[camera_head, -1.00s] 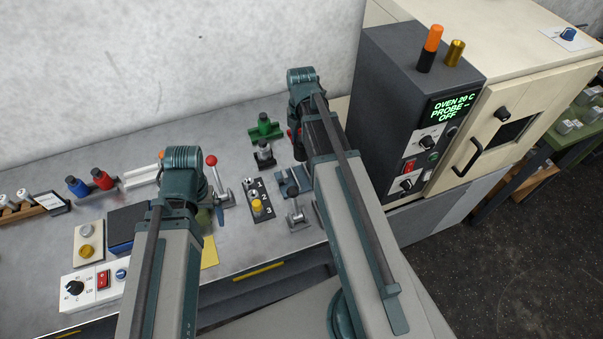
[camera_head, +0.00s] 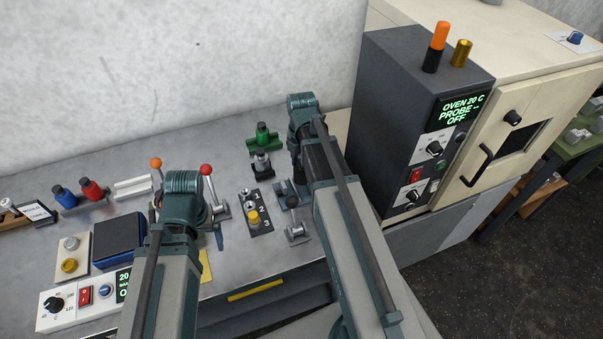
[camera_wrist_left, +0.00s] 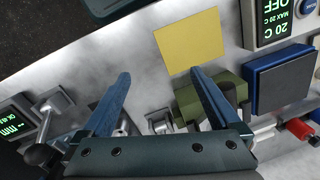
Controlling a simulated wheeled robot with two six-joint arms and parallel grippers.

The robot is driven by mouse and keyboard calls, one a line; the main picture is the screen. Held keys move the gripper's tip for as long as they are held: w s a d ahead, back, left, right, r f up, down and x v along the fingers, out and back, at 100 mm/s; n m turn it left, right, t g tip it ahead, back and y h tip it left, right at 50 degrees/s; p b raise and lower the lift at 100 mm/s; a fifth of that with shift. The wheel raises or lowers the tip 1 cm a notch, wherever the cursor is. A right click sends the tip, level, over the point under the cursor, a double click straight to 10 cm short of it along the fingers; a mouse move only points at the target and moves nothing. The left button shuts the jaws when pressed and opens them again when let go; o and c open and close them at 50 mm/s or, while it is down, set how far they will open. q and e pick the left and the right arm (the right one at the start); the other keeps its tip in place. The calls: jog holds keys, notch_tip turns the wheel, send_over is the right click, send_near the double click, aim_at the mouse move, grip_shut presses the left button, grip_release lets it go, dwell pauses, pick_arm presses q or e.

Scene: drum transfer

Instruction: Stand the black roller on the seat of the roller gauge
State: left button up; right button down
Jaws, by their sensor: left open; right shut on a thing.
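My right gripper (camera_head: 298,182) is shut, low over a blue-grey plate device (camera_head: 282,198) that looks like the roller gauge. Its seat is hidden by the arm. The black roller does not show clearly; the thing in the right jaws is hidden behind the wrist and arm. My left gripper is open and empty in the left wrist view (camera_wrist_left: 162,85), its two blue fingers wide apart above the bench.
A green fixture (camera_head: 262,141) is behind. The oven controller (camera_head: 420,110) stands right. A yellow note (camera_wrist_left: 190,42) lies near the left gripper.

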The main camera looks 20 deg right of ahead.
aim_at(302, 171)
jog(key=shift+f+b, duration=1.1)
jog(key=shift+f, duration=0.4)
jog(key=shift+f, duration=0.1)
jog(key=shift+f, duration=0.15)
jog(key=shift+c, duration=0.7)
grip_release()
notch_tip(302, 171, up, 13)
jog(key=p, duration=1.2)
jog(key=shift+f, duration=0.15)
jog(key=shift+f, duration=0.25)
notch_tip(302, 171, down, 12)
jog(key=b, duration=1.2)
jog(key=shift+r, duration=0.15)
